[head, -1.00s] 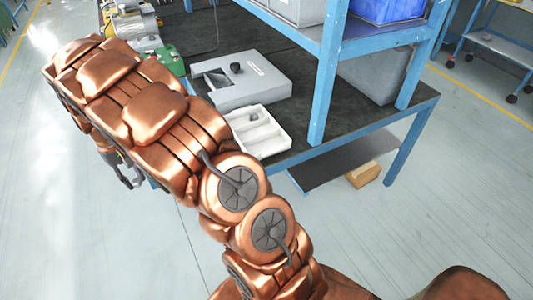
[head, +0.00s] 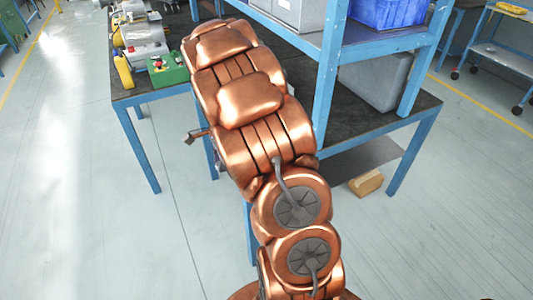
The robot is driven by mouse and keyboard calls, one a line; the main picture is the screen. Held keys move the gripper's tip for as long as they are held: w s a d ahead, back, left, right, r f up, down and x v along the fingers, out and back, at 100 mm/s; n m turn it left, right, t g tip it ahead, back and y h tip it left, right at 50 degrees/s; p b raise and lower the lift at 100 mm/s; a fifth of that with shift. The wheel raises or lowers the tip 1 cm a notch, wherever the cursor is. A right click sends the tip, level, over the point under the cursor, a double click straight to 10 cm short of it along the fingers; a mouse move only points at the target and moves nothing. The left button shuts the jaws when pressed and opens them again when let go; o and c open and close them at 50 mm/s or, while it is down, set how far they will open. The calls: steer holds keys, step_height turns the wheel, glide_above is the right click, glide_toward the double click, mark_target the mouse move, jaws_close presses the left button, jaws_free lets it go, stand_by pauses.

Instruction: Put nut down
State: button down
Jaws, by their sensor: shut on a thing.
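My gripper (head: 197,135) shows only as a small dark piece sticking out at the left side of my copper arm, in front of the bench's near edge. Most of it is hidden behind the arm. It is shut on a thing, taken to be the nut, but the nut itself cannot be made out. The bench (head: 410,108) has a dark top and blue legs. The arm covers the middle of the bench top.
A cardboard box (head: 366,183) sits low beneath.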

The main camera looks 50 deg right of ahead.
steer(key=d+m+p, duration=0.1)
steer(key=d, duration=0.5)
steer(key=d+f+m+p, duration=0.1)
steer(key=d+m, duration=0.1)
steer(key=d, duration=0.5)
steer(key=s+d+f+m+p, duration=0.1)
steer(key=d, duration=0.5)
steer(key=shift+d+m+t+p, duration=0.3)
steer(key=shift+d+m+p, duration=0.05)
steer(key=shift+m+p, duration=0.05)
steer(key=shift+f+p, duration=0.7)
steer(key=shift+f, duration=1.1)
steer(key=shift+f, duration=0.1)
steer(key=c, duration=1.3)
jaws_free()
steer(key=shift+o, duration=0.8)
